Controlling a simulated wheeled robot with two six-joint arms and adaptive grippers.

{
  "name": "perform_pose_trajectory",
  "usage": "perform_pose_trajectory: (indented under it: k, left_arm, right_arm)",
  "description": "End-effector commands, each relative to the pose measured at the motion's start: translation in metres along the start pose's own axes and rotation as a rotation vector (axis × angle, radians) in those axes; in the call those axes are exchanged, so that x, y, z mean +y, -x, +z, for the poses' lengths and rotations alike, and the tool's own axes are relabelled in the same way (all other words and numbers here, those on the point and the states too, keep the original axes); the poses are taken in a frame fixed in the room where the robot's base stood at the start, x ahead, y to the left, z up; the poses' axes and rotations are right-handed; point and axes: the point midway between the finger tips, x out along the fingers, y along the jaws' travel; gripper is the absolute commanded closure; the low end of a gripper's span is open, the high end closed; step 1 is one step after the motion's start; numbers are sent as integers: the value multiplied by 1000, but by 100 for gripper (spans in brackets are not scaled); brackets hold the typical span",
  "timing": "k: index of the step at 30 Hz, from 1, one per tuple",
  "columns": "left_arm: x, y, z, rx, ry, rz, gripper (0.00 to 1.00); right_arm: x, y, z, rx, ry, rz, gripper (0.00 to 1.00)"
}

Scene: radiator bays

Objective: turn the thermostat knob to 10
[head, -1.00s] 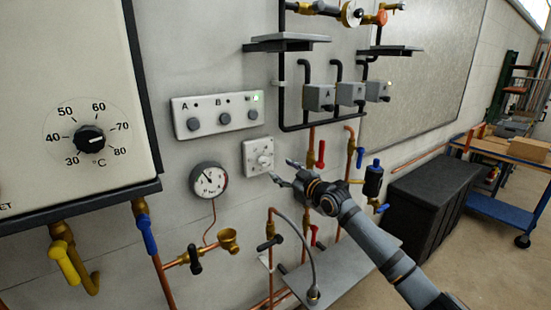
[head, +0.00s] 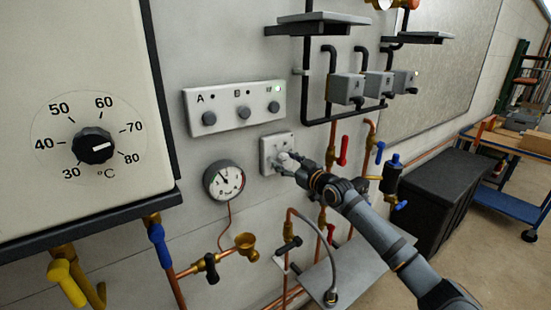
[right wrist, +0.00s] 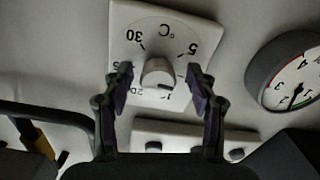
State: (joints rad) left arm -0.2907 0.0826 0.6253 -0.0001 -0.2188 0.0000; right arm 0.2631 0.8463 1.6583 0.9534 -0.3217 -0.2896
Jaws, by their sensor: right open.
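The thermostat is a white square plate (head: 267,147) on the wall. It shows from close up and upside down in the right wrist view (right wrist: 190,22), with 30, 5 and °C readable and other numbers partly covered by the fingers. Its pale round knob (right wrist: 157,72) has a dark mark at its lower right in that view, roughly towards a partly hidden number starting with 1. My right gripper (head: 283,165) is at the thermostat. In the right wrist view its open fingers (right wrist: 159,76) stand on both sides of the knob, with gaps visible. My left gripper is not in view.
A pressure gauge (head: 224,181) sits close left of the thermostat. A button panel (head: 236,107) is just above it. Pipes with red-handled valves (head: 343,151) run close right. A larger dial (head: 95,146) marked 30 to 80 is on the white unit at left.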

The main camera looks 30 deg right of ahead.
Motion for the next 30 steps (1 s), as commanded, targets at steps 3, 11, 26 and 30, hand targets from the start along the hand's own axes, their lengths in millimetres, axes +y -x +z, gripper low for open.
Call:
perform_pose_trajectory:
  k: [3, 11, 26, 30]
  left_arm:
    - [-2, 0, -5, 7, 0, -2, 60]
    - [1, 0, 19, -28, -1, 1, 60]
    - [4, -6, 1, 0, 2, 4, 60]
    - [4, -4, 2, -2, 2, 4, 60]
  right_arm:
    - [1, 0, 0, 0, 0, 0, 42]
    - [1, 0, 0, 0, 0, 0, 56]
    - [1, 0, 2, 1, -49, 1, 97]
    - [1, 0, 1, 0, -51, 1, 97]
